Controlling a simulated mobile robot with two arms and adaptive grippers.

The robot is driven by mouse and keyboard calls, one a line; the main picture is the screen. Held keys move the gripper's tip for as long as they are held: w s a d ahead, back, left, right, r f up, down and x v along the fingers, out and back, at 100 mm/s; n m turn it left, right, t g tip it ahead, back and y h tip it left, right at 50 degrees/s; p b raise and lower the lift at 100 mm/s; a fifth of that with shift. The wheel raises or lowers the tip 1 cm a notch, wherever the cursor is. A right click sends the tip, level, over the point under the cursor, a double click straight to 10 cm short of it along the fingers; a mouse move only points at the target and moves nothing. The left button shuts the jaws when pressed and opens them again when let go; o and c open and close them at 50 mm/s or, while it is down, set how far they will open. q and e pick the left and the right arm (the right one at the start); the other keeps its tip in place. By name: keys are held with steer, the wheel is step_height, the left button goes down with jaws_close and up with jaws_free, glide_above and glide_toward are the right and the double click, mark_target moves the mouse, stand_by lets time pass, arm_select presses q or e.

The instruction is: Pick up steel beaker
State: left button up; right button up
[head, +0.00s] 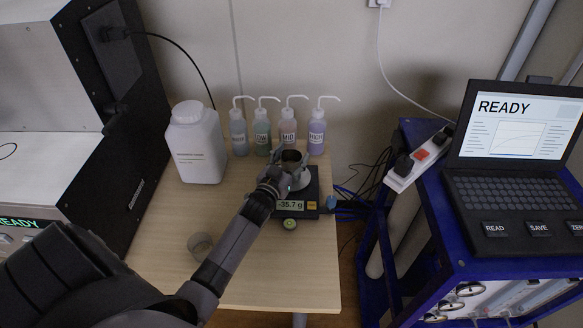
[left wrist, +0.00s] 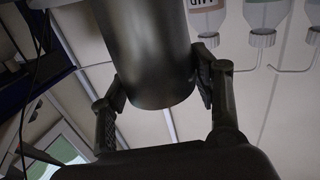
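The steel beaker (head: 291,156) is at the balance (head: 306,195) on the wooden table, partly hidden by my left gripper (head: 288,172). The balance display reads -35.7 g. In the left wrist view the beaker (left wrist: 150,55) is a grey metal cylinder between the two fingers of my left gripper (left wrist: 160,85), with a pad against each side. I cannot tell for sure from the head view whether its base is clear of the balance pan. My right gripper is in neither view.
Several wash bottles (head: 288,132) stand behind the balance, with a white jug (head: 196,150) to their left. A small clear cup (head: 200,245) is near the front left. A laptop (head: 515,150) sits on a blue cart at right. The table's front right is clear.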

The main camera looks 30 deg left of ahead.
arm_select(q)
steer(key=shift+r, duration=0.1)
steer(key=c, duration=0.9)
steer(key=shift+c, duration=0.2)
